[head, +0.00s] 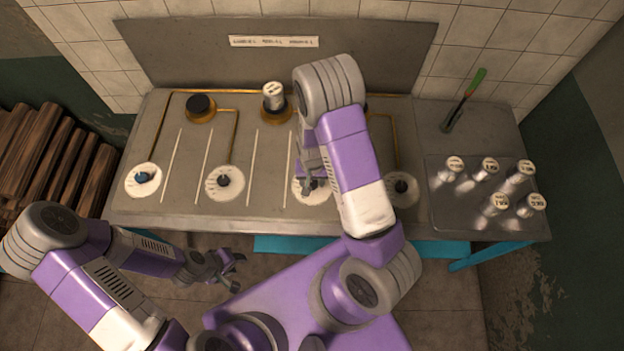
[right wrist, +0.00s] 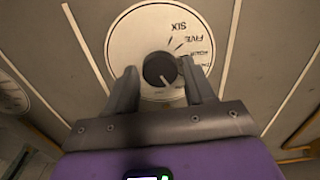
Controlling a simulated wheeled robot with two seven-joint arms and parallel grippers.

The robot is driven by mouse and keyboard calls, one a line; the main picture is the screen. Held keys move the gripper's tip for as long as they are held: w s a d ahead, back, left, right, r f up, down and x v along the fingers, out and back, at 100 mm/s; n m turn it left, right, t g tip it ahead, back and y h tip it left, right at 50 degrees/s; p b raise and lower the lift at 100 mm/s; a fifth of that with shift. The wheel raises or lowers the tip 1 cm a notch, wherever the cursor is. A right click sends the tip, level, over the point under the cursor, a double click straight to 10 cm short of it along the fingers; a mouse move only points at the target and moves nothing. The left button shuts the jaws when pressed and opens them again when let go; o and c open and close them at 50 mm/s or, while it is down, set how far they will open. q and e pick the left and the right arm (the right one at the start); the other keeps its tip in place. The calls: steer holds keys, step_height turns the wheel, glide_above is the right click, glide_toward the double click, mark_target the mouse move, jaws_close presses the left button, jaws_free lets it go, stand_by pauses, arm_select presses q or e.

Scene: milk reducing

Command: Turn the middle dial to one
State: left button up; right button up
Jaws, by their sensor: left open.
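Several white round dials with dark centre knobs lie in a row along the front of the grey worktop. My right gripper (head: 309,190) is over the dial third from the left (head: 298,190). In the right wrist view this dial (right wrist: 133,42) shows upside-down words, SIX and FIVE readable. Its black knob (right wrist: 160,68) has a pale pointer line toward the lower right of the picture. The fingers of my right gripper (right wrist: 160,84) are open, one on each side of the knob, with gaps visible. My left gripper (head: 232,268) is open and empty, below the worktop's front edge.
Other dials stand at far left (head: 130,186), second from left (head: 213,190) and right (head: 408,197). A labelled canister (head: 273,95) stands on a burner behind. A tray (head: 445,215) with several canisters (head: 490,167) and a green-handled tool (head: 475,82) are at right.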

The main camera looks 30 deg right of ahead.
mark_target(312, 183)
steer(key=shift+o, duration=1.1)
step_height(312, 183, up, 8)
steer(key=shift+f+p, duration=0.2)
steer(key=shift+p, duration=0.35)
